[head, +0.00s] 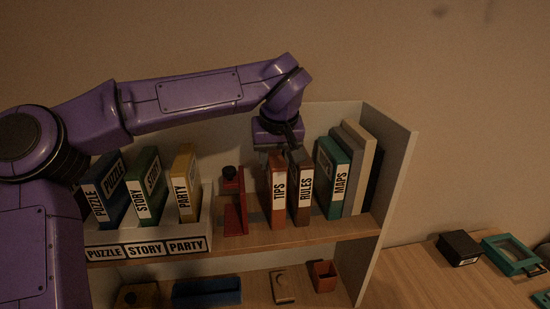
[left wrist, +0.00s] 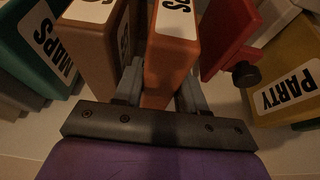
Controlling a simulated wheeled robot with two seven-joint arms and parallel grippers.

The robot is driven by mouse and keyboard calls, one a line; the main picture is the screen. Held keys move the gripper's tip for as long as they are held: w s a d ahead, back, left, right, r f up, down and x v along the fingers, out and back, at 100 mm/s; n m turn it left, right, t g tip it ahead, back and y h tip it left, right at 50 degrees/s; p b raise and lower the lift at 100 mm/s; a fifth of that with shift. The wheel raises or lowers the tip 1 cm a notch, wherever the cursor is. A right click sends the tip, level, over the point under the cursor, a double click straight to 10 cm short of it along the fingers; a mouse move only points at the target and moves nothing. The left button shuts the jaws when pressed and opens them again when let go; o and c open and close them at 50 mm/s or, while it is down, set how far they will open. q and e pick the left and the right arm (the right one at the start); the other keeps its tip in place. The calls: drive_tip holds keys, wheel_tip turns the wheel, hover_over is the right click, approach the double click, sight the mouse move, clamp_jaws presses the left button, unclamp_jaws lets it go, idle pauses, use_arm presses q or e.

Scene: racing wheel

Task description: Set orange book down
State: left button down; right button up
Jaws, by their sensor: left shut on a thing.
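The orange book labelled TIPS (head: 278,208) is upright on the upper shelf board (head: 262,238), its lower end at or very near the board; a small gap cannot be ruled out. My left gripper (head: 279,153) is at its top, reaching down from above. In the left wrist view the orange book (left wrist: 172,57) sits between the two fingers (left wrist: 159,92), which are shut on it. The brown RULES book (head: 302,205) stands close on its right. A red bookend (head: 241,207) with a dark knob stands on its left, a gap between. My right gripper is in neither view.
A white holder (head: 205,217) with PUZZLE, STORY and PARTY books stands left. The green MAPS book (head: 334,180) and paler books stand right, before the shelf's side wall (head: 390,170). Small items, including a red cup (head: 323,275), lie on the lower level. A black box (head: 459,248) is far right.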

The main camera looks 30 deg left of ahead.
use_arm(q)
drive_tip(key=c, duration=0.9)
unclamp_jaws()
drive_tip(key=shift+f, duration=0.15)
drive_tip(key=v, duration=1.2)
drive_tip(key=shift+b, duration=0.35)
